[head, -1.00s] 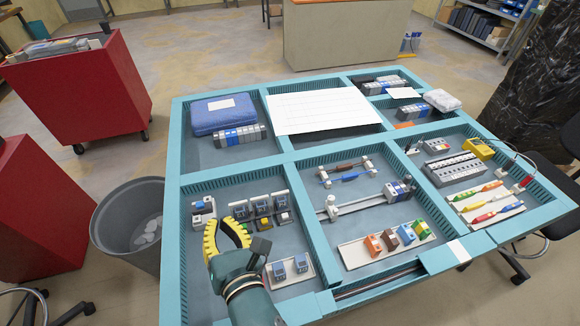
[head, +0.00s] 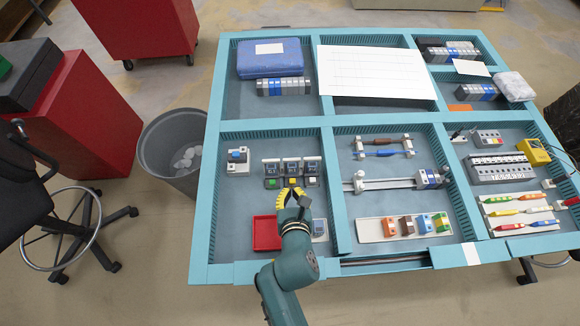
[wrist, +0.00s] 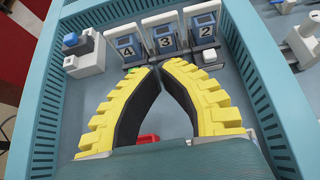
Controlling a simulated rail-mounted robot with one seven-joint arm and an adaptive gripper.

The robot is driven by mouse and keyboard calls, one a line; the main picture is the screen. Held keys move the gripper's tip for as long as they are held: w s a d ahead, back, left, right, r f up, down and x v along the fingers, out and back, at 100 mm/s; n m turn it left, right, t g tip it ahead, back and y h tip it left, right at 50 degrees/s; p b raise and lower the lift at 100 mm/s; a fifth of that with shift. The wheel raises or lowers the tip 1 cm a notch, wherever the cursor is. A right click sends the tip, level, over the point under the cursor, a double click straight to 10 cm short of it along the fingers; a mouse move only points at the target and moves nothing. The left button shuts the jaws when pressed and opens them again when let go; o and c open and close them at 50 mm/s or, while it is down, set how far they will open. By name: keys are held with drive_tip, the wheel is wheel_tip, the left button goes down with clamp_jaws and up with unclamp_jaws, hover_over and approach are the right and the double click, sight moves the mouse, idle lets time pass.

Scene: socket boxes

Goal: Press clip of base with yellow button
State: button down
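Three grey-blue bases stand in a row in the front-left compartment. In the wrist view they carry the numbers 4 (wrist: 127,47), 3 (wrist: 165,40) and 2 (wrist: 203,30). In the head view, the left base (head: 271,170) has a green button, and a yellow button (head: 292,181) shows at the foot of the middle base (head: 291,168). The right base (head: 312,169) has a whitish button. My gripper (wrist: 159,67) has yellow fingers with black pads, their tips together just in front of the middle base, with nothing seen between them. The tips hide its lower front; I cannot tell whether they touch it.
A grey-white block with a blue button (head: 238,155) stands left of the bases. A red tray (head: 266,233) and a blue-grey part (head: 319,227) lie near my gripper. Teal dividers (head: 334,190) bound the compartment. Its left floor (head: 232,205) is clear.

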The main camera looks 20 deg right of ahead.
sight(289, 163)
drive_tip(key=b+x, duration=0.1)
drive_tip(key=x, duration=0.5)
drive_tip(key=shift+w+f+b, duration=0.1)
drive_tip(key=shift+b, duration=0.25)
drive_tip(key=w, duration=0.2)
drive_tip(key=w+d, duration=0.1)
drive_tip(key=shift+w+d+b, duration=0.2)
drive_tip(key=shift+w+b, duration=0.15)
drive_tip(key=shift+w+d, duration=0.1)
drive_tip(key=shift+w, duration=0.1)
